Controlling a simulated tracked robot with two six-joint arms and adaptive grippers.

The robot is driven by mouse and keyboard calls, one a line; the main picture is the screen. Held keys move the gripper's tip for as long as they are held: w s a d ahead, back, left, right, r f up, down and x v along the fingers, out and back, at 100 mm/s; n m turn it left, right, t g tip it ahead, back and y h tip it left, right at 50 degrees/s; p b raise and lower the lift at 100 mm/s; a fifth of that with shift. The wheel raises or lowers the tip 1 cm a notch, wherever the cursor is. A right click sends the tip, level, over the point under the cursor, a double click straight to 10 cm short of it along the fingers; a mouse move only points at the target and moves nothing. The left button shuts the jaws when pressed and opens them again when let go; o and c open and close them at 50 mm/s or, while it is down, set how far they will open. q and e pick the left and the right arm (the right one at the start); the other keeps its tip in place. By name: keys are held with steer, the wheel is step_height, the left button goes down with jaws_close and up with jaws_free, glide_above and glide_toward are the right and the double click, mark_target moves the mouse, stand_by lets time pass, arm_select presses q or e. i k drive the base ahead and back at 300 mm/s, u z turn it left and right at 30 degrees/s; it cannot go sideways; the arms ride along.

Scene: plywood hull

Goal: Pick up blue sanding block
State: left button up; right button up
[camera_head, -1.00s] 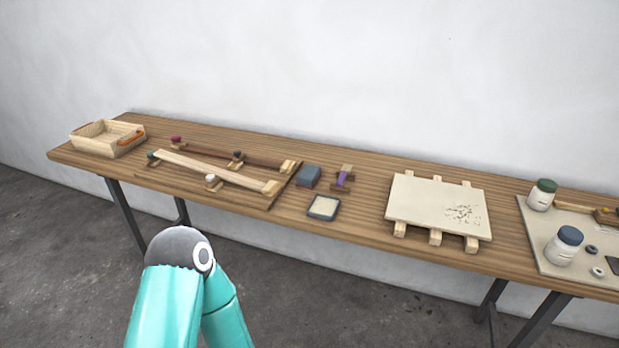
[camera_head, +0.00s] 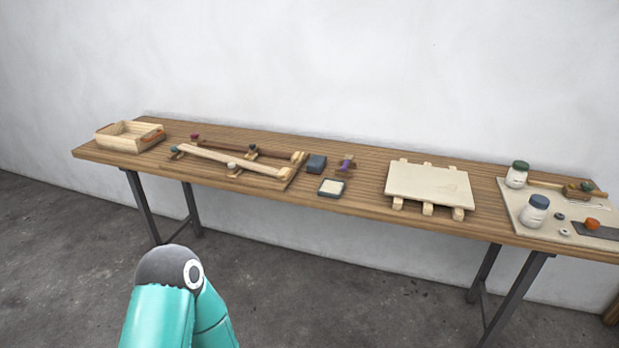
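The blue sanding block (camera_head: 316,163) is a small dark blue-grey block. It lies flat on the wooden table (camera_head: 365,207), near the middle, just right of the clamped wooden strips. Neither of my grippers is in view. Only a teal link and dark elbow of my own arm show at the bottom left, in front of the table and well away from the block. Nothing covers the block.
A shallow tray with a pale inside (camera_head: 331,188) sits in front of the block, and a purple-banded piece (camera_head: 346,164) sits to its right. A pale board (camera_head: 430,184) rests on wooden battens. White jars (camera_head: 534,211) stand farther right. A wooden crate (camera_head: 131,137) is at the left end.

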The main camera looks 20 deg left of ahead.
mark_target(316, 165)
steer(key=u, duration=0.15)
steer(key=k, duration=0.35)
steer(key=u, duration=1.35)
steer(key=i, duration=2.55)
steer(key=z, duration=2.55)
